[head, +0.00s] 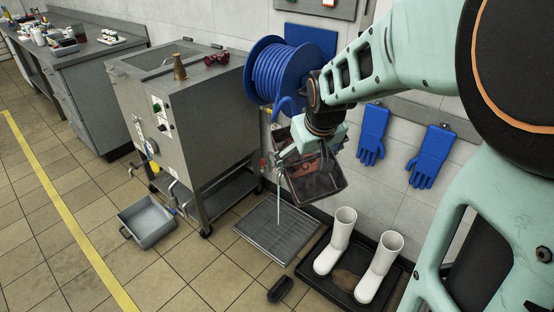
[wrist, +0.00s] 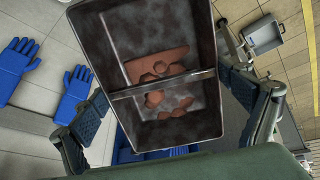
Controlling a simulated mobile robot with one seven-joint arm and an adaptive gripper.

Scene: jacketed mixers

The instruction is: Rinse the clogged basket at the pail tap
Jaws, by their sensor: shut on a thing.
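A dark grey basket (head: 322,186) hangs tilted from my gripper (head: 312,146), above the floor grate. In the wrist view the basket (wrist: 108,50) has dark, smudged walls and ragged red-brown patches on its floor. A bar crosses it. My gripper's fingers (wrist: 165,92) sit at either side of it, and my gripper is shut on it. A thin pale stream (head: 279,208), seemingly water, falls just left of the basket toward the grate (head: 262,243). I cannot tell whether it touches the basket. The tap at its top is mostly hidden by my gripper and the basket.
A steel jacketed mixer (head: 195,125) stands left of the grate. A grey pan (head: 147,222) lies on the floor before it. White boots (head: 338,240) stand in a black tray at right. A blue hose reel (head: 277,70) and blue gloves (head: 373,133) hang on the wall.

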